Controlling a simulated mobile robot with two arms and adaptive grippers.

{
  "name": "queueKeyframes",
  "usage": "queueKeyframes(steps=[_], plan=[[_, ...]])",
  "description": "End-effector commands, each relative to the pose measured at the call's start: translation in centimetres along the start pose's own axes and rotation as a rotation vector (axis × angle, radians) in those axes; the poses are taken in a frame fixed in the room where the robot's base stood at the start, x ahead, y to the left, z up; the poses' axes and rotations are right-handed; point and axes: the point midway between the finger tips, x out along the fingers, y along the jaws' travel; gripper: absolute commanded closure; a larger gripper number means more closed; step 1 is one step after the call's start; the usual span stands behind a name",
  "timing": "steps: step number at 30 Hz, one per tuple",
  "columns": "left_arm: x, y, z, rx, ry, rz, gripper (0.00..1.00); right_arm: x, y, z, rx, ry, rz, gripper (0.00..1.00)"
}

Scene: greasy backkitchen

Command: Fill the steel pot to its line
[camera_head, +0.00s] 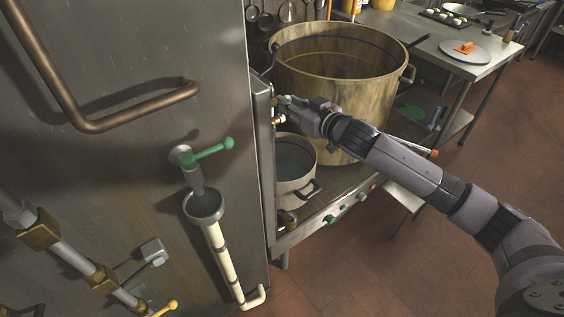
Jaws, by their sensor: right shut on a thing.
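The smaller grey metal pot (296,184), which looks like the steel pot, stands on the cooking range below my right gripper. Its inside is dark, and I cannot make out its line or a water level. A much larger, stained pot (345,95) stands just behind it, with a thin dark line around its inner wall. My right gripper (280,106) reaches in from the right, above the small pot, and is shut on a small fitting at the edge of the steel cabinet. The fingers mostly hide what they hold. My left gripper is not in view.
A tall steel cabinet (130,150) fills the left, with a green-handled valve (208,152) over a funnel and pale drain pipe (222,255). A steel table (425,60) with a plate (466,52) stands at the back right. The tiled floor (350,275) is clear in front.

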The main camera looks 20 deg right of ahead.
Motion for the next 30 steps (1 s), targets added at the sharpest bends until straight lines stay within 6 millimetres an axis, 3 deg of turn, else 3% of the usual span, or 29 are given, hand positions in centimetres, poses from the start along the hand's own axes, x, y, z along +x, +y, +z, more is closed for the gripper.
queueKeyframes(steps=[4, 17, 30], plan=[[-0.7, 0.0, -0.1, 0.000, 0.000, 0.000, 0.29, 0.9, 0.1, -0.8, -0.001, 0.003, 0.002, 0.97], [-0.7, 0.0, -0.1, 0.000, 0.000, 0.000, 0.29, 1.2, 0.1, -0.8, -0.001, 0.002, 0.001, 0.97], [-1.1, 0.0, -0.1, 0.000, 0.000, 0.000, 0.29, 3.0, 0.0, -1.1, -0.001, 0.000, 0.001, 0.97]])
